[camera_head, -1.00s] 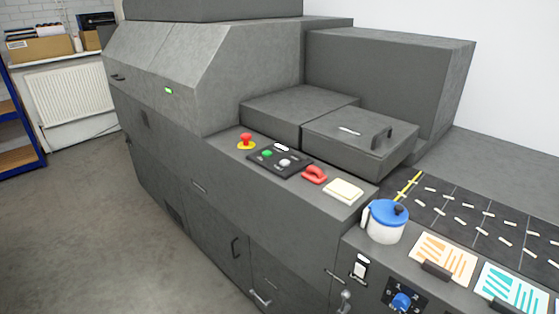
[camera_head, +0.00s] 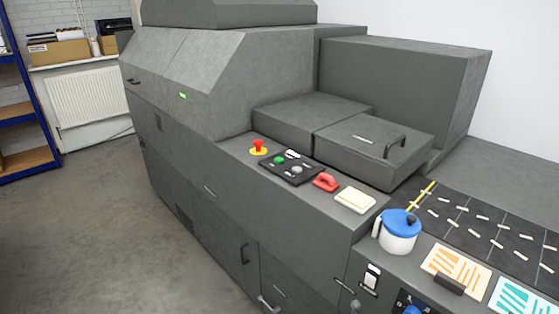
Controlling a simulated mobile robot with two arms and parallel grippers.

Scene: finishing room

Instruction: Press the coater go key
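The grey coater machine (camera_head: 225,185) fills the middle of the head view. A black key panel (camera_head: 290,167) sits on its front ledge. It carries a green key (camera_head: 279,160) at the left and a pale grey key (camera_head: 297,170) at the right; the labels are too small to read. A red mushroom button on a yellow base (camera_head: 258,148) stands left of the panel. A red handle-like part (camera_head: 326,182) is right of it. Neither of my grippers shows in the view.
A cream pad (camera_head: 355,200) and a white pot with a blue lid (camera_head: 398,232) stand right of the panel. Printed cards (camera_head: 456,268) lie at the lower right. Grey floor (camera_head: 90,235) is clear at the left, before a blue shelf (camera_head: 18,120) and radiator (camera_head: 90,97).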

